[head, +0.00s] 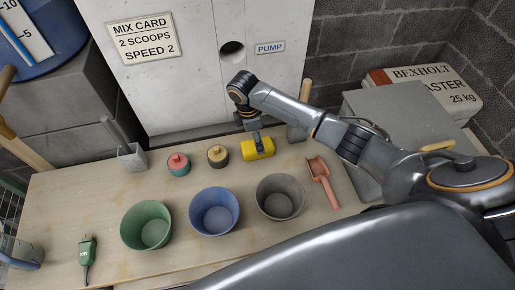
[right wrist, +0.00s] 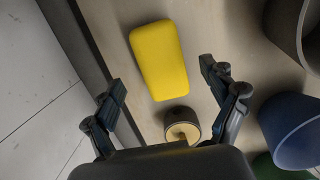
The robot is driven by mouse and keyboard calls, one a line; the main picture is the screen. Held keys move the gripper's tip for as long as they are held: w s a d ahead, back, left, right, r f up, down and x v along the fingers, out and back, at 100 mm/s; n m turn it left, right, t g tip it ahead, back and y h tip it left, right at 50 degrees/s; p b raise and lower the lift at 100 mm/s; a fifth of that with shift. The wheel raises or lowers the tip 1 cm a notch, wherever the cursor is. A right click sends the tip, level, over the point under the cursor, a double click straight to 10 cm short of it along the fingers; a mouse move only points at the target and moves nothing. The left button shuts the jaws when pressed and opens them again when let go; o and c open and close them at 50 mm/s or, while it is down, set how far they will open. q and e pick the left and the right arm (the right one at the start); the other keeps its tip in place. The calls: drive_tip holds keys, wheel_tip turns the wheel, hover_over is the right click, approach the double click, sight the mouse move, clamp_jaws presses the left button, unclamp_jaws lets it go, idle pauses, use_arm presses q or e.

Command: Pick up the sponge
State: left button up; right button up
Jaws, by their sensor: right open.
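The yellow sponge (head: 250,153) lies near the back of the wooden table, in front of the pale panel. It shows whole in the right wrist view (right wrist: 159,60), between and beyond the fingers. My right gripper (head: 257,138) is just above the sponge in the head view and hides a little of it. In the right wrist view my right gripper (right wrist: 163,78) has its fingers spread wide, with nothing between them in its grasp. I cannot tell the exact height gap to the sponge. My left gripper is not in view.
A dark round pot with a tan top (head: 217,156) stands left of the sponge, and a red-topped one (head: 178,165) beyond it. Green (head: 130,232), blue (head: 196,220) and grey (head: 261,200) buckets stand in front. A pink scoop (head: 322,180) lies to the right.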

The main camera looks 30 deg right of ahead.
drive_tip(key=shift+f, duration=0.65)
wheel_tip(320, 180, down, 4)
drive_tip(key=shift+s+d+f, duration=0.1)
drive_tip(key=shift+d, duration=0.05)
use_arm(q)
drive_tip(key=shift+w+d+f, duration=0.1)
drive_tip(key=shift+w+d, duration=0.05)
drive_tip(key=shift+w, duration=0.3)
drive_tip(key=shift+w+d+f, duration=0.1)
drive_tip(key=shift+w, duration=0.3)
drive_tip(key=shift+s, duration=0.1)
use_arm(e)
drive_tip(key=shift+c, duration=0.2)
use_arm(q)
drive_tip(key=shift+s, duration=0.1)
use_arm(e)
drive_tip(key=c, duration=1.1)
